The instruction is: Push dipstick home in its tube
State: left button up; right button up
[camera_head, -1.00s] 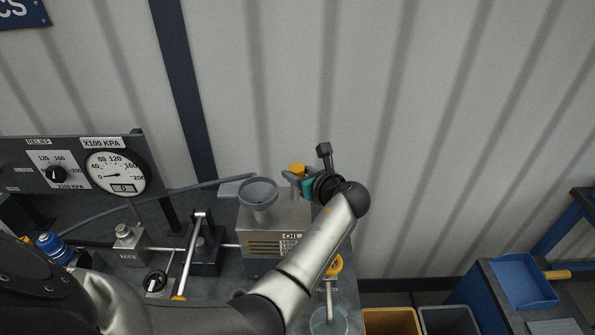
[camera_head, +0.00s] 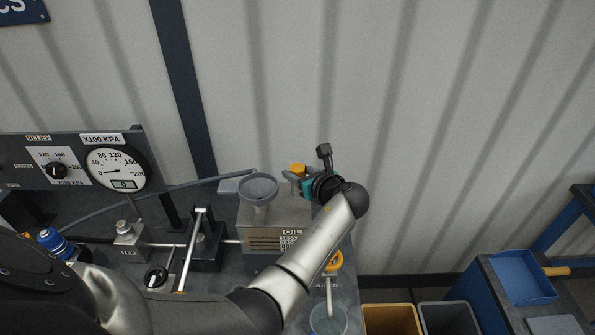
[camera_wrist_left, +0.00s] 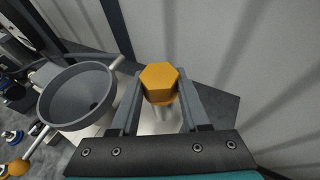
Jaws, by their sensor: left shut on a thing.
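The dipstick's orange hexagonal head (camera_head: 298,168) stands above the back of the grey oil tank (camera_head: 277,215). In the left wrist view the head (camera_wrist_left: 159,77) sits between my two fingers, with a paler round stem below it. My left gripper (camera_head: 294,175) is shut on the dipstick, its fingers on either side of the head. The tube's mouth is hidden, so I cannot tell how deep the dipstick sits. My right gripper is not in view.
A grey funnel (camera_head: 258,190) stands on the tank close to my left fingers; it also shows in the wrist view (camera_wrist_left: 76,98). A yellow ring handle (camera_head: 333,262) is above a clear cup (camera_head: 328,320). Gauges (camera_head: 117,169) are at left, bins (camera_head: 392,318) at lower right.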

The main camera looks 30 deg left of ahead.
pick_arm(q)
jog(key=shift+f, duration=0.25)
jog(key=o, duration=1.2)
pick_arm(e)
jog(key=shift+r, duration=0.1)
